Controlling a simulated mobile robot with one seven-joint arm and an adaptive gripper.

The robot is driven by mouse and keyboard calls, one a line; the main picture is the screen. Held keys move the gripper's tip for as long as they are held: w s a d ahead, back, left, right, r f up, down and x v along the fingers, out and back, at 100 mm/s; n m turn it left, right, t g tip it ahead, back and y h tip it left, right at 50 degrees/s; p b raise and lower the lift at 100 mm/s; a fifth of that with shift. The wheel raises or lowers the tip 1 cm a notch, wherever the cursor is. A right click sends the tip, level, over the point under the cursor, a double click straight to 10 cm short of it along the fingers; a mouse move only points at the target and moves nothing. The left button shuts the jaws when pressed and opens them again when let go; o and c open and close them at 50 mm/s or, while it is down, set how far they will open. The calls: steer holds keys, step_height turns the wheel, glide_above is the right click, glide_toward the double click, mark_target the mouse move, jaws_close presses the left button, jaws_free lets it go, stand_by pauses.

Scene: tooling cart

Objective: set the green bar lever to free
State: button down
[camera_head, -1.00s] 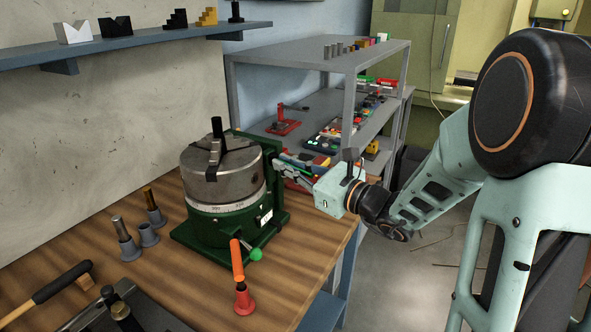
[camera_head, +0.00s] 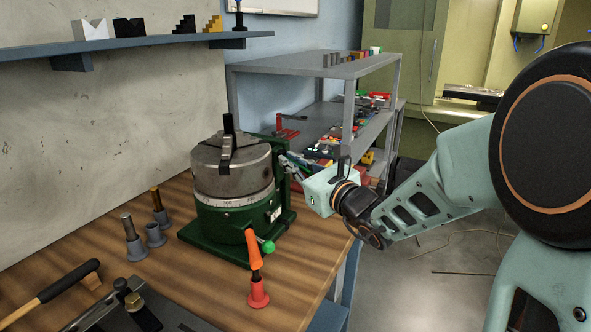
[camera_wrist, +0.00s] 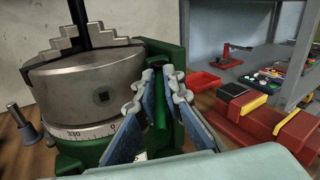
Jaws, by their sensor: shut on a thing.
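A round grey chuck (camera_head: 231,178) with stepped jaws sits on a green rotary base (camera_head: 222,222) on the wooden bench. In the wrist view, a narrow upright green bar lever (camera_wrist: 160,125) stands at the right side of the base, in front of a green upright plate (camera_wrist: 168,58). My gripper (camera_wrist: 162,78) has its two fingers around this bar, one on each side, and is shut on it. In the head view, my gripper (camera_head: 286,160) reaches the base's right side from the right. There its fingers hide most of the bar.
A green-ball handle (camera_head: 267,247) and an orange-handled tool in a red holder (camera_head: 258,291) are at the base's front. Grey holders (camera_head: 135,247) and a hammer (camera_head: 52,290) lie left. A grey shelf rack (camera_head: 345,65) with red bins stands behind my gripper.

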steer(key=shift+h, duration=0.3)
stand_by(0.4)
steer(key=c, duration=2)
jaws_free()
steer(key=shift+c, duration=0.2)
steer(key=shift+s, duration=0.1)
steer(key=v, duration=1.2)
steer(key=shift+f, duration=0.15)
steer(key=shift+a, duration=0.1)
